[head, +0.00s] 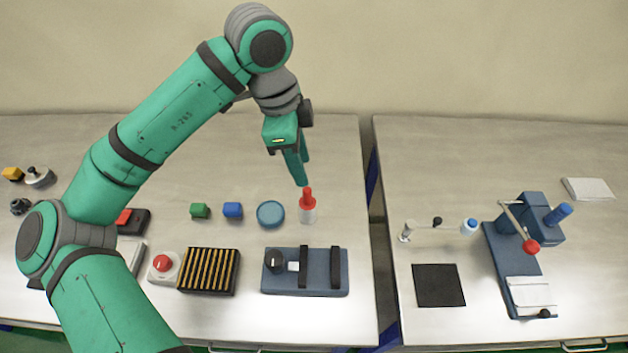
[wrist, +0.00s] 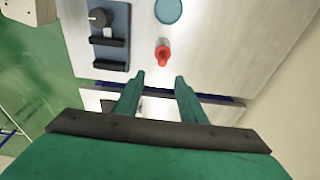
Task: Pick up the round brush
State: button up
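An upright item with a red top and a pale, whitish round lower part (head: 307,212) stands on the left table near its right edge. It may be the round brush, but it is too small to tell for sure. In the wrist view its red top (wrist: 162,54) shows beyond the fingertips, roughly in line with the gap between them. My gripper (head: 301,182) is just above and behind it in the head view. In the wrist view the two fingers (wrist: 159,79) are apart with nothing between them.
A blue fixture (head: 318,284) with black bars is in front. A gap separates the right table (head: 500,165), which holds a blue press (head: 510,250).

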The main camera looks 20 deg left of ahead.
aim_at(306, 189)
jog(key=f, duration=1)
jog(key=shift+w+d+f, duration=0.25)
jog(key=shift+w+d, duration=0.15)
grip_shut()
